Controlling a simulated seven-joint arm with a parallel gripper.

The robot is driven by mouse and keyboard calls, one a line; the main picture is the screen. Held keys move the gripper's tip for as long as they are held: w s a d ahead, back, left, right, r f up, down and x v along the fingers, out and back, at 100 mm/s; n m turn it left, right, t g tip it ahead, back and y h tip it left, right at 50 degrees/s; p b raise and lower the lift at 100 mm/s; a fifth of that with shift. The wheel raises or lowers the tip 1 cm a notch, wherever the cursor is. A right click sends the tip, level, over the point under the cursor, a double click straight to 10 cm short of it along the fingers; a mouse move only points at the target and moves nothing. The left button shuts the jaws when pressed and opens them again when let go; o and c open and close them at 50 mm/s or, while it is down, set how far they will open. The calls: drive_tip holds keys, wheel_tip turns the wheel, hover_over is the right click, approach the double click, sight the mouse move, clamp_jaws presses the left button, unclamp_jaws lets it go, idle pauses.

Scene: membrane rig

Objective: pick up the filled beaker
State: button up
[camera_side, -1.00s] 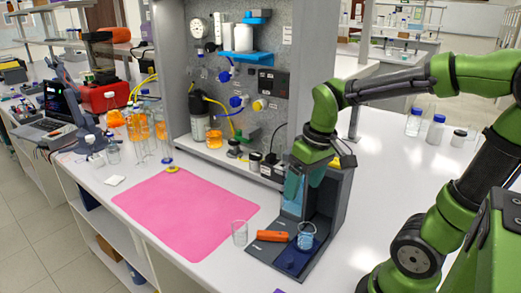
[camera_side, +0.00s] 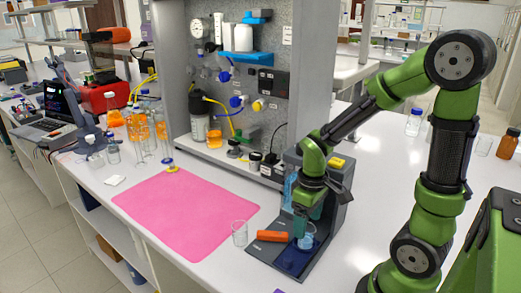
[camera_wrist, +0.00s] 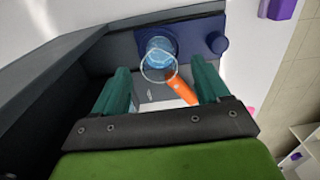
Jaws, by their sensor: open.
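The filled beaker (camera_side: 307,238) is a small clear glass with blue liquid. It stands on the dark base of a grey stand (camera_side: 278,258). In the wrist view the beaker (camera_wrist: 159,60) is ahead of my gripper, between the lines of its two teal fingers. My gripper (camera_side: 308,220) is open and empty, fingers pointing down, just above and behind the beaker. In the wrist view my gripper (camera_wrist: 162,88) shows a wide gap between the fingers. The fingers partly cover the beaker's rim in the side view.
An orange-handled tool (camera_side: 272,236) lies left of the beaker on the base. An empty clear beaker (camera_side: 240,233) stands further left on the white bench. The stand's upright wall (camera_side: 338,205) is close to my gripper. A pink mat (camera_side: 190,210) lies clear at left.

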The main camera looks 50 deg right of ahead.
wheel_tip(320, 180, down, 5)
drive_tip(key=shift+f, duration=0.1)
drive_tip(key=shift+c, duration=0.2)
drive_tip(key=c, duration=1.1)
